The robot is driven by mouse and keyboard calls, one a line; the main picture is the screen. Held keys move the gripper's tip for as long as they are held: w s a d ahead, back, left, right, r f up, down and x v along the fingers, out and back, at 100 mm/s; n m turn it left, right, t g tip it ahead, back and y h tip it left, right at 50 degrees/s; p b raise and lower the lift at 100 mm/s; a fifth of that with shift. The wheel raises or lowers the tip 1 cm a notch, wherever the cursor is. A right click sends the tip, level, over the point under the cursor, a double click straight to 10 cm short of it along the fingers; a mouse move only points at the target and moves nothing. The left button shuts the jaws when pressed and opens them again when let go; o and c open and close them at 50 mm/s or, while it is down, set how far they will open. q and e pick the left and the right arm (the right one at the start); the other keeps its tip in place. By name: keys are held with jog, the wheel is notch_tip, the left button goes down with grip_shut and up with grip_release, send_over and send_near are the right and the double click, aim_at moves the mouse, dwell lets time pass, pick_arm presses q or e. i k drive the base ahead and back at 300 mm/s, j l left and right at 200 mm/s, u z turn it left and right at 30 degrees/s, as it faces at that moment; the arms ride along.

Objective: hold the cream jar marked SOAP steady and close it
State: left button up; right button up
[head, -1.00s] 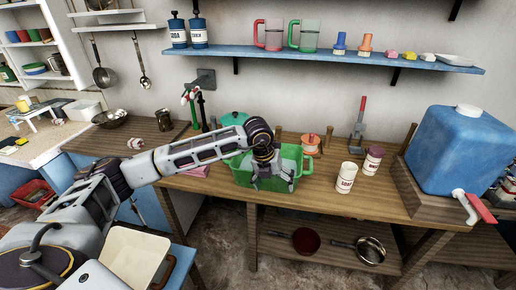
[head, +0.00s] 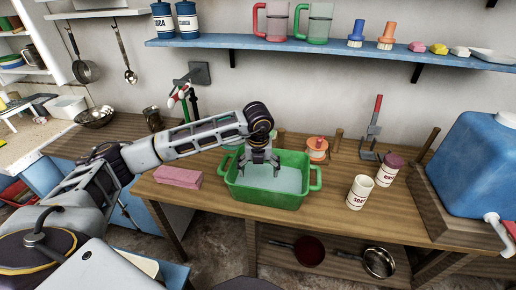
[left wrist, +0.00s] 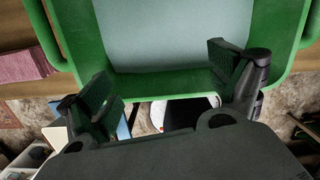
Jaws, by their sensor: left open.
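The cream jar marked SOAP (head: 359,192) stands upright on the wooden bench, right of the green basin. Its top looks pale, without a dark lid like its neighbour's; I cannot tell any more of its mouth. A similar cream jar with a maroon lid (head: 389,170) stands just behind it to the right. My left gripper (head: 260,164) is open and empty, pointing down over the green basin, well left of the SOAP jar. In the left wrist view its two fingers (left wrist: 165,82) are apart with nothing between them. My right gripper is not in view.
The green basin (head: 267,199) holds pale water. A pink block (head: 178,177) lies left of it. Behind are an orange pot (head: 317,150) and a grey tool with a red handle (head: 372,130). A blue tank (head: 480,170) stands at right. Bench around the SOAP jar is clear in front.

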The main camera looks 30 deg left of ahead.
aim_at(359, 193)
jog(key=i+j, duration=0.25)
jog(key=i, duration=0.15)
jog(key=i+j, duration=0.3)
jog(key=i, duration=0.05)
